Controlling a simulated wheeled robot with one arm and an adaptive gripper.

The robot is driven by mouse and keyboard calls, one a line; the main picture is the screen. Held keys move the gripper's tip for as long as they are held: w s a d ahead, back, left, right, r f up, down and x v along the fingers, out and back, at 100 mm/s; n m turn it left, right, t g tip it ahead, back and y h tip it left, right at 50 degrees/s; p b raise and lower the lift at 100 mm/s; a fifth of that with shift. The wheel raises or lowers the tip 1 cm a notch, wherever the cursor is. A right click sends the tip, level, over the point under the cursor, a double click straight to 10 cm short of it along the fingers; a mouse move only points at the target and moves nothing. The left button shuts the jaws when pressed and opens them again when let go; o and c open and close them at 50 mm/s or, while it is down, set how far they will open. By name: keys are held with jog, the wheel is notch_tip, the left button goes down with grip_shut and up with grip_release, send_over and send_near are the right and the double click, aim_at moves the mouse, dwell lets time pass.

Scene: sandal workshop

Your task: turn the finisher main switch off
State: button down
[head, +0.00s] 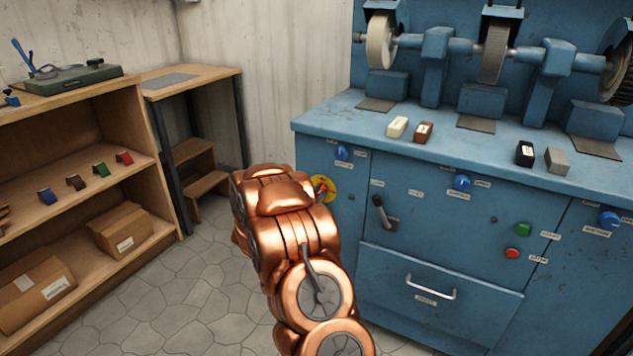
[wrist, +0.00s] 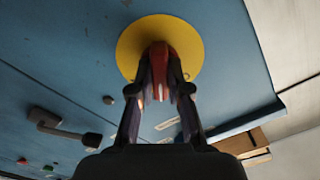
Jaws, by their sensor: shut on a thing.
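The finisher (head: 400,290) is a blue cabinet with grinding wheels on top. Its main switch is a red handle (wrist: 160,62) on a round yellow plate (wrist: 131,42), on the cabinet front. In the head view the yellow plate (head: 331,186) shows at the left of the front, partly hidden by my copper-coloured arm. In the wrist view my gripper (wrist: 160,88) is shut on the red handle, one finger on each side. The handle looks lined up with the gripper in that view. The labels around the plate are too small to read.
A black lever (head: 383,212), a green button (head: 523,229), a red button (head: 512,253) and blue knobs (head: 463,182) are on the cabinet front. A drawer handle (head: 430,289) sticks out below. A wooden shelf (head: 150,160) stands left; floor between is clear.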

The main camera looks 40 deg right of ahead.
jog(key=n+p, duration=0.1)
jog(key=p, duration=0.1)
jog(key=n+p, duration=0.3)
jog(key=p, duration=0.1)
jog(key=shift+r+n, duration=0.25)
jog(key=shift+n, duration=0.05)
jog(key=n+p, duration=0.2)
jog(key=p, duration=0.1)
jog(key=shift+f, duration=0.1)
jog(key=shift+f+n+p, duration=0.1)
jog(key=shift+n+p, duration=0.3)
jog(key=shift+n, duration=0.1)
jog(key=shift+f, duration=0.1)
jog(key=c, duration=1.1)
grip_release()
jog(key=shift+a, duration=0.1)
jog(key=v, duration=1.1)
jog(key=shift+s+a, duration=0.1)
jog(key=shift+a, duration=0.3)
